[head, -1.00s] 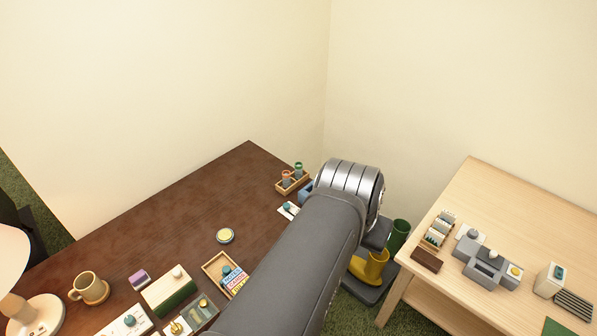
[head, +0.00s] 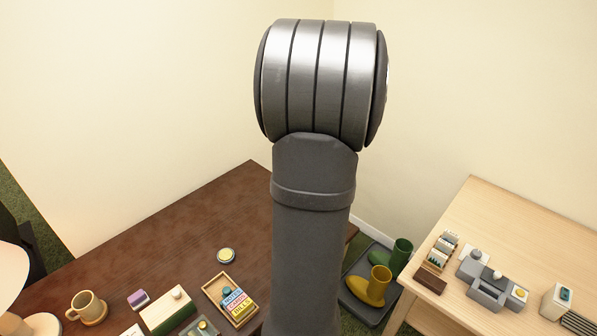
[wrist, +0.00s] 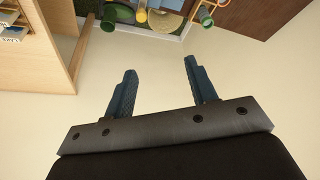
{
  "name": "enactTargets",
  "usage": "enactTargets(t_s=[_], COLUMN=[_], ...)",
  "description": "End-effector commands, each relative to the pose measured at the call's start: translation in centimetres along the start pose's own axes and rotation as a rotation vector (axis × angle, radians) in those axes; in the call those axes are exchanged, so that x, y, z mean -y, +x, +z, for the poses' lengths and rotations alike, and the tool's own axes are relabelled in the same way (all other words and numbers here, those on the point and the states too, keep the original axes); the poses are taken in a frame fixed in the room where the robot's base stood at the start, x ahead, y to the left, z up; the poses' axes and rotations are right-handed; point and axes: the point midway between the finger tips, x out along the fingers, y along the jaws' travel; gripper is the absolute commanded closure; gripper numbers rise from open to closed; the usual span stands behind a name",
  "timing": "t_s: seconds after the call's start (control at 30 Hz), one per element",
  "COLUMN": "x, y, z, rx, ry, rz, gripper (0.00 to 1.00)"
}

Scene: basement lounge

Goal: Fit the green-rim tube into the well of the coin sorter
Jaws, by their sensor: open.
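My gripper (wrist: 160,66) is open and empty in the wrist view, with its two dark blue fingers apart and pale wall beyond them. In the head view the raised arm hides it. A grey blocky device (head: 485,292) with round knobs stands on the light wooden table at the right. It may be the coin sorter, but I cannot tell for sure. No well can be made out clearly.
The dark table (head: 185,240) bears a mug (head: 88,307), a wooden tray with coloured blocks (head: 214,290) and a yellow-topped disc (head: 226,255). A yellow boot (head: 372,287) and a green boot (head: 398,255) stand between the tables. The light table (head: 530,240) has free room behind.

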Motion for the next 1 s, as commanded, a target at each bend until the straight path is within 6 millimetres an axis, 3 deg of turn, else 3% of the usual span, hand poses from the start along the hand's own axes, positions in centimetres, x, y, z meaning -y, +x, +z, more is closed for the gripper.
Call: enactTargets(t_s=[0.03,0.1,0.3,0.47,1.0], x=[2.3,4.8,9.2,10.0,10.9], y=[1.9,3.8,7.0,8.5,18.2], z=[-0.8,-1.8,-3.0,-3.2,-3.4], rx=[-0.001,-0.01,-0.027,-0.03,-0.03], ry=[-0.05,-0.107,-0.203,-0.218,-0.217], rz=[-0.021,-0.044,-0.082,-0.089,-0.089], gripper=[0.48,0.48,0.48,0.48,0.48])
